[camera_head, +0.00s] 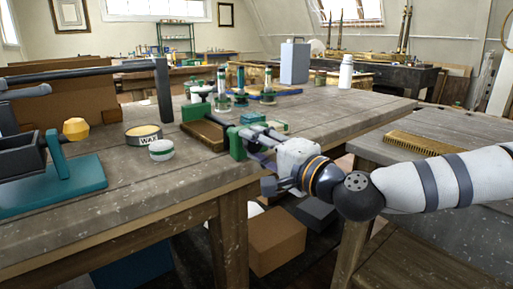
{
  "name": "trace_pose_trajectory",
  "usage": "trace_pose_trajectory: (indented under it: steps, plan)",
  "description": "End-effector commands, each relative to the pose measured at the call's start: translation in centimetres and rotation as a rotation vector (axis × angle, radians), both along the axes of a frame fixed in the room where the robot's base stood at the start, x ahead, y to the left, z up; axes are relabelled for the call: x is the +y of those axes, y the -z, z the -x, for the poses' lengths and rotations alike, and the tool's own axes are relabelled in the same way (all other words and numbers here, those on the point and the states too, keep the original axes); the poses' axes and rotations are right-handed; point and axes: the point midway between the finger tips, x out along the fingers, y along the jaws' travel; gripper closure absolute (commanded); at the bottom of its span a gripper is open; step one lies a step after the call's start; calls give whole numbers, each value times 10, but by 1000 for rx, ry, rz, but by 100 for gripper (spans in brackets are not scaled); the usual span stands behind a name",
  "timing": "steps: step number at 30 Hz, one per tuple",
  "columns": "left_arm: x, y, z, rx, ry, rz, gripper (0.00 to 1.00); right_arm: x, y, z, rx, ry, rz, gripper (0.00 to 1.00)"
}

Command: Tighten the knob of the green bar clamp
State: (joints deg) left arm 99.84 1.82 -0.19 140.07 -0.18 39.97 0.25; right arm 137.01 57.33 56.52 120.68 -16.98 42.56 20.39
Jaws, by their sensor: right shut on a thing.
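The green bar clamp lies near the front edge of the wooden bench, with a green jaw (237,143) at the edge and another green part (194,112) farther back. A dark bar runs between them beside a brown wooden board (204,134). My right gripper (258,138) reaches in from the right, just past the bench edge, beside the near jaw. It is shut on the knob end of the clamp; the knob itself is mostly hidden by the fingers. My left gripper is not in view.
A teal-based tool with a yellow knob (76,129) stands at the left. A labelled round tin (143,134) and a small white-green jar (161,150) sit left of the clamp. A brush (424,146) lies on the right table.

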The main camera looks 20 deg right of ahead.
Motion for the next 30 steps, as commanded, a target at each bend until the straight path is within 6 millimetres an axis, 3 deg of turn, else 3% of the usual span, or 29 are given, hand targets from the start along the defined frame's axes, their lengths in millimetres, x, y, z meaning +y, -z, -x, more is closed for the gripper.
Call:
trace_pose_trajectory:
  steps: [13,30]
  plan:
    - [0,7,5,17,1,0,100,1,5,1,93,-4,-230,95]
    - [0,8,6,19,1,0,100,2,5,2,114,-4,-276,95]
